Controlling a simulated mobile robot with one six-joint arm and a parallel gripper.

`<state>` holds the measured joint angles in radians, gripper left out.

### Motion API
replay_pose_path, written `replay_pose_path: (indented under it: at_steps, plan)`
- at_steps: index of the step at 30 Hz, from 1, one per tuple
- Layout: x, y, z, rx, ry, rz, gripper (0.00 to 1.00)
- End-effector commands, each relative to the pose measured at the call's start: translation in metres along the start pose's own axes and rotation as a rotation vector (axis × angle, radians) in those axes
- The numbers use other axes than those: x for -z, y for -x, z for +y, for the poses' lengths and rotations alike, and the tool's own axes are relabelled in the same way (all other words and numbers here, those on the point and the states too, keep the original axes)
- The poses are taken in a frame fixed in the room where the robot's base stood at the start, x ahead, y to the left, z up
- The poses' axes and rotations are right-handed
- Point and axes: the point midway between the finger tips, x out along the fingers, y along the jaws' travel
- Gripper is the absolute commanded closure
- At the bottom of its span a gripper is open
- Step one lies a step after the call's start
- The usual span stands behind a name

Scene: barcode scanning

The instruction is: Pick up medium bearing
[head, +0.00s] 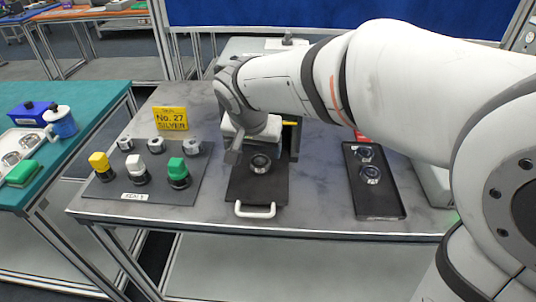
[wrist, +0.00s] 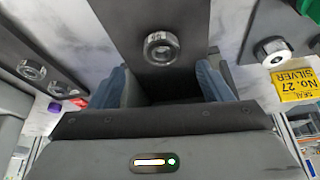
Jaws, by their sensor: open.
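A dark metal ring bearing (head: 260,162) lies alone on the black tray (head: 250,190) with a white handle. It also shows in the wrist view (wrist: 161,48), just beyond my open fingers and roughly centred between them. Which bearing is the medium one is not marked. My gripper (head: 243,150) is open over the back part of this tray, with its fingers behind and left of the bearing. In the wrist view my gripper (wrist: 166,84) shows two blue-grey fingers wide apart with nothing between them.
A black tray (head: 385,208) at the right holds two more bearings (head: 370,174). A grey board (head: 110,192) at the left carries silver rings and yellow, white and green topped parts. A yellow "No. 27 SILVER" sign (head: 171,118) stands behind it.

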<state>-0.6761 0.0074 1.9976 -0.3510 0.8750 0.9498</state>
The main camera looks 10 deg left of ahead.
Motion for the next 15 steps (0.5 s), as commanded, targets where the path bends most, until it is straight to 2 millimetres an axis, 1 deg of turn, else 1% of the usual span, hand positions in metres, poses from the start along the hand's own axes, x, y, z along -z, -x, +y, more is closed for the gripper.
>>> replay_pose_path:
  at_steps: [1, 5, 10, 12, 15]
  plan:
    - [0.000, -0.006, 0.001, -0.002, 0.000, -0.002, 0.28]
    - [0.001, -0.021, 0.000, -0.002, 0.000, -0.003, 0.28]
    - [0.003, -0.047, -0.002, -0.003, 0.002, -0.004, 0.28]
    - [0.003, -0.056, -0.003, -0.001, 0.002, -0.003, 0.28]
    - [0.003, -0.061, -0.003, 0.000, 0.001, -0.002, 0.28]
